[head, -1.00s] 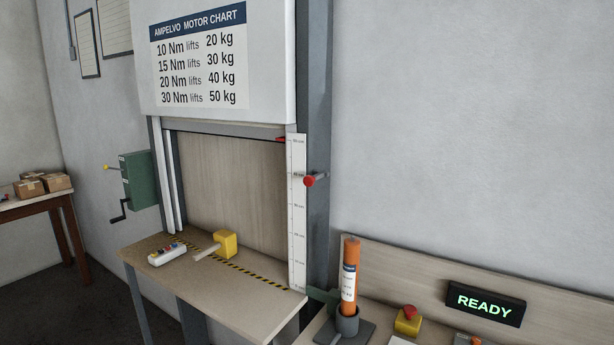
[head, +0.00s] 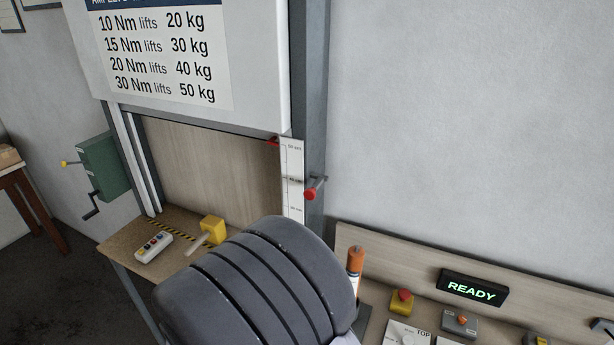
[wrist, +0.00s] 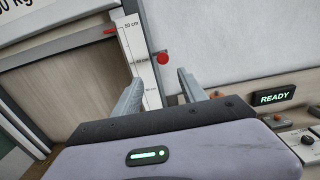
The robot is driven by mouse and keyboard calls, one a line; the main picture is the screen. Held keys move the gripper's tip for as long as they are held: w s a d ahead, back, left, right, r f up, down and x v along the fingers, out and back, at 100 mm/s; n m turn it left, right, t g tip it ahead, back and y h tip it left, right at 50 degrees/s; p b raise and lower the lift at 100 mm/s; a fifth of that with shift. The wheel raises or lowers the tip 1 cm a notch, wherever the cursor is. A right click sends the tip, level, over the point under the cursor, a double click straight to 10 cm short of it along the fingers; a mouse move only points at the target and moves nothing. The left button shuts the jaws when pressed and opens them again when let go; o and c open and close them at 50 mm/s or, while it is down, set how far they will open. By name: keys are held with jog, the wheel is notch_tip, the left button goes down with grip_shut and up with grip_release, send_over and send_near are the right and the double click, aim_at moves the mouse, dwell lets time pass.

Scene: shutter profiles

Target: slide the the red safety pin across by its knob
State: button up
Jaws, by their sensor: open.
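The red safety pin's round knob (head: 310,194) sticks out on a short metal rod from the right post of the shutter frame, beside the white height scale (head: 292,178). In the wrist view the red knob (wrist: 162,58) shows ahead of my gripper (wrist: 157,82), between the lines of its two fingers and a little beyond the tips. The fingers are apart with nothing between them, and the knob looks untouched. In the head view my dark grey arm fills the lower middle and the fingers are hidden.
A ledge (head: 128,250) below the shutter opening holds a yellow mallet (head: 213,229) and a button box (head: 154,247). At right, a bench carries an orange cylinder (head: 355,259), a red-topped yellow button (head: 401,302) and a READY display (head: 473,288). The wall right of the post is bare.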

aim_at(308, 195)
jog(key=x, duration=1.1)
jog(key=p+x, duration=0.1)
jog(key=x, duration=0.4)
jog(key=shift+d, duration=0.3)
jog(key=shift+c, duration=0.2)
grip_shut()
